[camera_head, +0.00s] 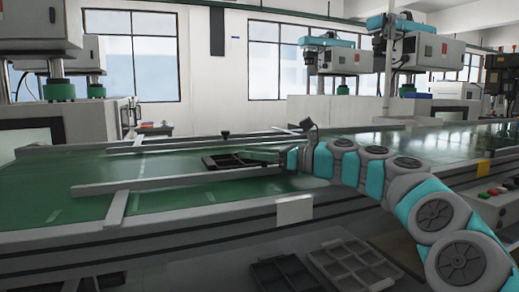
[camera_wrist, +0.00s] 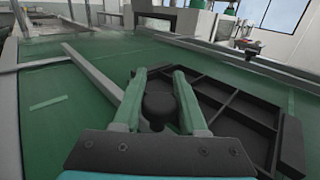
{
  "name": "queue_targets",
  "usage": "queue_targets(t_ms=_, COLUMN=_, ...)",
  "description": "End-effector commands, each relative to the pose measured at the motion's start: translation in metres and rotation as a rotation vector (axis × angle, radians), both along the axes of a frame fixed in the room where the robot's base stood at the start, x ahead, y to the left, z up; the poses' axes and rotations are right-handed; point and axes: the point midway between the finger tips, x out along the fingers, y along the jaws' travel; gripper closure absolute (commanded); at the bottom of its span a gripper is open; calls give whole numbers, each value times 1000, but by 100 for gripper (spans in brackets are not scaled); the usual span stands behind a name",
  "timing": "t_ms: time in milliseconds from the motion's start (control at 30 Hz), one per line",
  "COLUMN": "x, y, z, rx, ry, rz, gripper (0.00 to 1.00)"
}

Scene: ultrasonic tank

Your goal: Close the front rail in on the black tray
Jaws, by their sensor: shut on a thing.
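The black tray (camera_head: 222,159), divided into compartments, lies on the green belt between two grey rails. In the wrist view the tray (camera_wrist: 293,142) fills the right side. The front rail (camera_head: 165,183) runs along the near side of the tray; in the wrist view the front rail (camera_wrist: 98,74) slants in from upper left, with green belt showing between it and the tray's far part. My gripper (camera_head: 262,156) reaches in from the right, low over the belt. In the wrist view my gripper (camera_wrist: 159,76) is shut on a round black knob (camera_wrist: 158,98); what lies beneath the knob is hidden.
The back rail (camera_head: 170,141) runs beyond the tray, with a small dark knob (camera_wrist: 251,47) on it. Grey crossbars (camera_head: 116,208) lie across the belt. Two divided trays (camera_head: 350,262) sit below the conveyor's front. The belt (camera_head: 40,185) at left is clear.

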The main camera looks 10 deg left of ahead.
Motion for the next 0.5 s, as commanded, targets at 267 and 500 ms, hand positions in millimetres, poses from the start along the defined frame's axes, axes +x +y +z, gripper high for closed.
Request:
queue_targets(t_ms=267, x=13, y=8, z=1, rx=1, ry=-4, rz=-5, gripper=100)
queue_targets(t_ms=500, x=15, y=8, z=1, rx=2, ry=-4, rz=-7, gripper=100)
